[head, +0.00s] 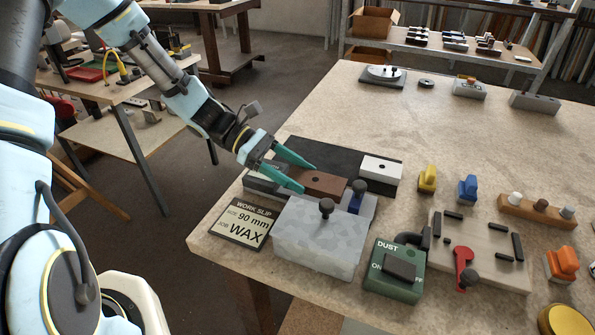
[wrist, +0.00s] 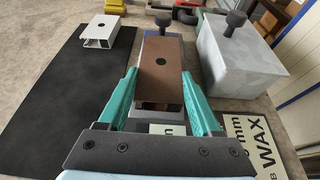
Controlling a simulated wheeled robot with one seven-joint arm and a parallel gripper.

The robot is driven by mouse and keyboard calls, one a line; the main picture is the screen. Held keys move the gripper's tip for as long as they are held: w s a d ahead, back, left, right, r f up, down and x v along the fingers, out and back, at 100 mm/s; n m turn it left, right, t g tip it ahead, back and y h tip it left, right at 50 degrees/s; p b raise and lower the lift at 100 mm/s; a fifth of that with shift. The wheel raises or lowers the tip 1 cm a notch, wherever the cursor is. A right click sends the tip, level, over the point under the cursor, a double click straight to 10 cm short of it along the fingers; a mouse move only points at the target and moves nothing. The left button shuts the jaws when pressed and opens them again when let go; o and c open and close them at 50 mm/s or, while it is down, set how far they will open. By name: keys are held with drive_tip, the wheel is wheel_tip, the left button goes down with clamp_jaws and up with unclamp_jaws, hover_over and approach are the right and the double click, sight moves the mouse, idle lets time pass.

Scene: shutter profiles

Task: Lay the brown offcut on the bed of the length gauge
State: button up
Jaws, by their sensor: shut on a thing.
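The brown offcut (head: 322,184) is a short hollow profile with a dark hole in its top. My gripper (head: 309,180) has teal fingers on both sides of it and is shut on it. In the wrist view the offcut (wrist: 167,68) lies lengthwise between the fingertips (wrist: 160,74). The grey length gauge (head: 262,186) is under the offcut, with a blue stop (head: 357,195) and a dark knob beyond the offcut's far end. The offcut is over the bed and looks level. I cannot tell whether it touches the bed, most of which is hidden.
A white profile piece (head: 381,169) lies on the black mat (head: 318,152) beside the gauge. A grey block with a knob (head: 318,238) stands close on the near side. A work slip (head: 247,222) and green dust box (head: 395,269) are nearby. The table's far middle is clear.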

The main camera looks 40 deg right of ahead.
drive_tip(key=shift+f, duration=0.45)
drive_tip(key=shift+a+f, duration=0.1)
drive_tip(key=shift+f, duration=0.05)
drive_tip(key=o, duration=1)
drive_tip(key=shift+f, duration=0.1)
drive_tip(key=o, duration=0.4)
drive_tip(key=shift+s+a+f+b, duration=0.1)
drive_tip(key=shift+f+b, duration=0.05)
drive_tip(key=shift+b, duration=0.2)
drive_tip(key=shift+r, duration=0.4)
drive_tip(key=shift+w+r, duration=0.2)
drive_tip(key=shift+w, duration=0.15)
drive_tip(key=v, duration=0.4)
drive_tip(key=b+v, duration=0.1)
drive_tip(key=v, duration=0.6)
drive_tip(key=shift+w+r+b, duration=0.15)
drive_tip(key=shift+r+b, duration=0.2)
drive_tip(key=shift+r, duration=0.15)
